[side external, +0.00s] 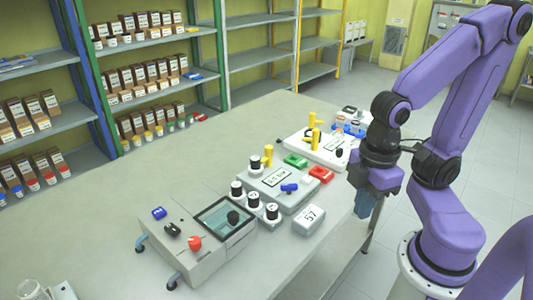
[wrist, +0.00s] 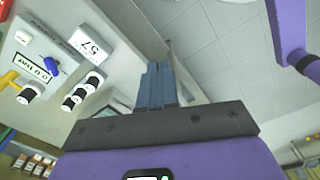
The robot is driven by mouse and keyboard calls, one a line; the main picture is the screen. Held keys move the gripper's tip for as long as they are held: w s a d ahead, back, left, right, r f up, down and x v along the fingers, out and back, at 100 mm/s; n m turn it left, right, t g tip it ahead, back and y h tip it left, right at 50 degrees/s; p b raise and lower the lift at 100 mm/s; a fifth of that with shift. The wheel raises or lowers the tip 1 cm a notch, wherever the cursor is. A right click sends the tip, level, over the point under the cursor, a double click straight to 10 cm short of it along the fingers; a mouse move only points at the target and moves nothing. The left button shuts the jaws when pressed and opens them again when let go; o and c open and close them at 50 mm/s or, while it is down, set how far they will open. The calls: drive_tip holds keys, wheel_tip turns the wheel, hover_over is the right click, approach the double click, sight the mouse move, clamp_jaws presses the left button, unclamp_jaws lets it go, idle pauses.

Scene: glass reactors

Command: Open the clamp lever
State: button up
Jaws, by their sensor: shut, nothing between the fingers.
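My gripper (side external: 364,207) is beyond the right edge of the table, with its blue fingers pointing down and together, holding nothing. In the wrist view the blue fingers (wrist: 160,84) are side by side in the middle. I cannot tell for sure which part is the clamp lever. A blue lever-like handle (side external: 289,188) sits on the grey box with a bar readout (side external: 277,177), left of my gripper and apart from it. It also shows at the left of the wrist view (wrist: 50,66). Yellow handles stand on this box (side external: 268,156) and on the white unit behind it (side external: 314,137).
Several black-and-white knobs (side external: 254,200) stand by the grey box. A block marked 57 (side external: 309,220) lies near the table's right edge. A console with a dark screen (side external: 224,218) is at the front. Green (side external: 296,160) and red (side external: 321,174) blocks lie behind. The table's left side is clear.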

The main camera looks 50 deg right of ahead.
drive_tip(key=o, duration=0.9)
drive_tip(key=shift+w+a+r+m, duration=0.1)
drive_tip(key=shift+w+a+m, duration=0.05)
drive_tip(key=shift+w+m, duration=0.25)
drive_tip(key=w+a+r+m, duration=0.1)
drive_tip(key=w+r+m, duration=0.1)
drive_tip(key=w+m, duration=0.8)
wheel_tip(320, 180, up, 4)
drive_tip(key=m+t+y, duration=0.3)
drive_tip(key=m, duration=2.6)
hover_over(269, 146)
drive_tip(key=s+d, duration=0.5)
drive_tip(key=x, duration=1.7)
drive_tip(key=shift+f, duration=0.35)
clamp_jaws()
